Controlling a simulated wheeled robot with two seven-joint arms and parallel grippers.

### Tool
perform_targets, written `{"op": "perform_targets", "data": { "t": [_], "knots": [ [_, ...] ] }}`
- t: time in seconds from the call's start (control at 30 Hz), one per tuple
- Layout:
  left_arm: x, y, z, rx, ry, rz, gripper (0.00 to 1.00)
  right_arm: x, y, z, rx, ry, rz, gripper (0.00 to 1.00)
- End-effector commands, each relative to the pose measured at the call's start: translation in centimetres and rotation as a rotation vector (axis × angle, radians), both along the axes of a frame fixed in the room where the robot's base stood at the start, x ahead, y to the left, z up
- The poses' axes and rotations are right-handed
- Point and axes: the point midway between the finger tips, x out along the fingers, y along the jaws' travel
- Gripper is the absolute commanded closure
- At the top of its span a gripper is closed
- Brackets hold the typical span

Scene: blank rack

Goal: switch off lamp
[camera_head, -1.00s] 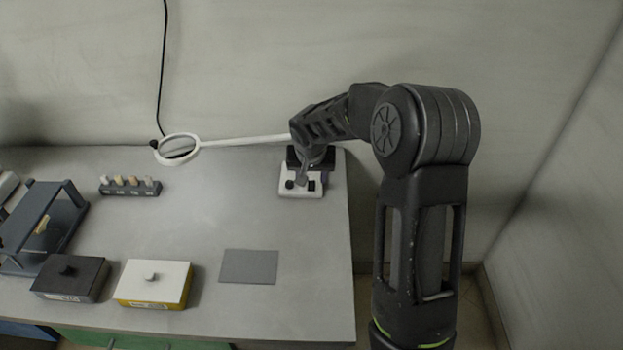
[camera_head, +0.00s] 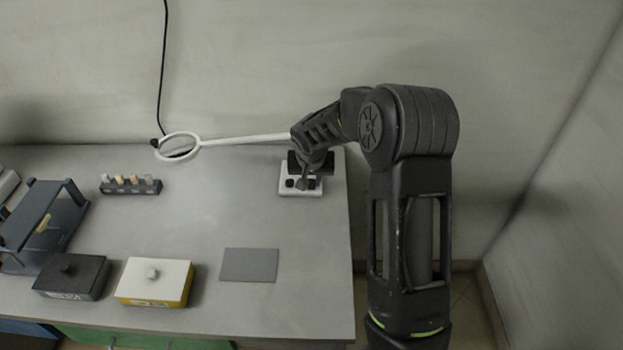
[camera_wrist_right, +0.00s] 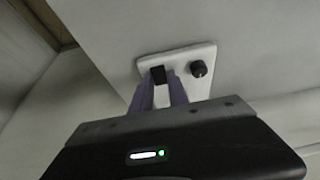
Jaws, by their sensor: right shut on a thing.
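The lamp has a white ring head (camera_head: 163,157) on a long white arm (camera_head: 245,140) and a white base (camera_head: 287,193) at the table's back right corner. I cannot tell whether it is lit. In the right wrist view the base (camera_wrist_right: 206,54) carries a dark round knob (camera_wrist_right: 198,69) and a black switch (camera_wrist_right: 158,74). My right gripper (camera_head: 305,183) is at the base, pointing down. Its two fingers (camera_wrist_right: 162,86) are at the switch and closed on it. In the head view the gripper partly hides the switch. My left gripper is out of view.
A small rack with several pegs (camera_head: 131,191) stands at the table's back left. A dark frame (camera_head: 50,212), a black-lidded box (camera_head: 72,272) and a white-lidded yellow box (camera_head: 154,280) are at left. A grey mat (camera_head: 249,265) lies in front; the table's middle is clear.

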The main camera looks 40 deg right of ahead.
Motion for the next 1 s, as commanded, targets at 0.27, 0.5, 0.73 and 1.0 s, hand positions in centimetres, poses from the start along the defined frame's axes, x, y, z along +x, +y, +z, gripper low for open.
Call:
{"op": "perform_targets", "data": {
  "t": [0.27, 0.5, 0.73, 1.0],
  "knots": [
    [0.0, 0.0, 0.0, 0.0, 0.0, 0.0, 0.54, 0.0, 0.0, 0.0, 0.0, 0.0, 0.0, 1.0],
    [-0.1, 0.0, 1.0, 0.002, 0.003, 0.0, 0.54, 0.0, -0.2, 0.4, 0.014, 0.025, -0.004, 1.0],
    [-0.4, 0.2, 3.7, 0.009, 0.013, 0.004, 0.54, 0.5, -0.6, 0.5, 0.113, 0.154, -0.007, 1.0],
    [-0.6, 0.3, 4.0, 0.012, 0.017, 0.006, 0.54, 0.8, -0.7, 0.2, 0.197, 0.258, -0.001, 1.0]
  ]
}}
